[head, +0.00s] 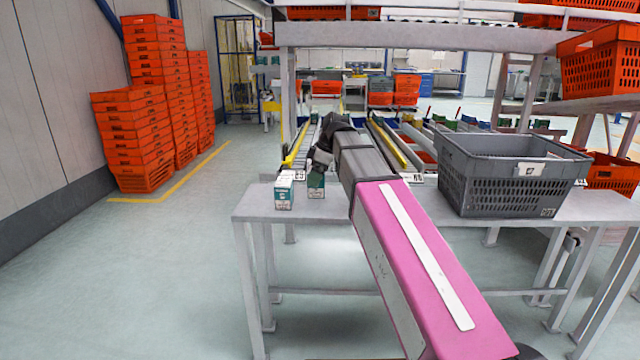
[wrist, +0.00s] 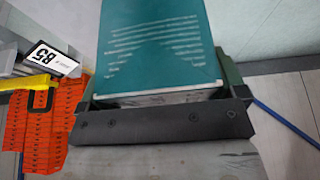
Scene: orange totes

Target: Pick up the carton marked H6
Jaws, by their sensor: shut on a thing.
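A teal and white carton (head: 316,187) is at the left end of the grey table, directly below my gripper (head: 319,168). In the wrist view the teal carton (wrist: 160,50) fills the space between the two fingers of my gripper (wrist: 160,85), which is shut on it. Printed white lines show on its teal face. A second teal and white carton (head: 284,192) stands upright just left of it, apart from the gripper. I cannot read an H6 mark on either carton. I cannot tell whether the held carton touches the table.
The grey table (head: 400,206) carries a grey crate (head: 510,175) at the right. Roller lanes with yellow rails (head: 297,145) lie behind the table. Orange totes (head: 130,140) are stacked at the left wall. A label plate (wrist: 52,60) shows in the wrist view. Floor left of the table is clear.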

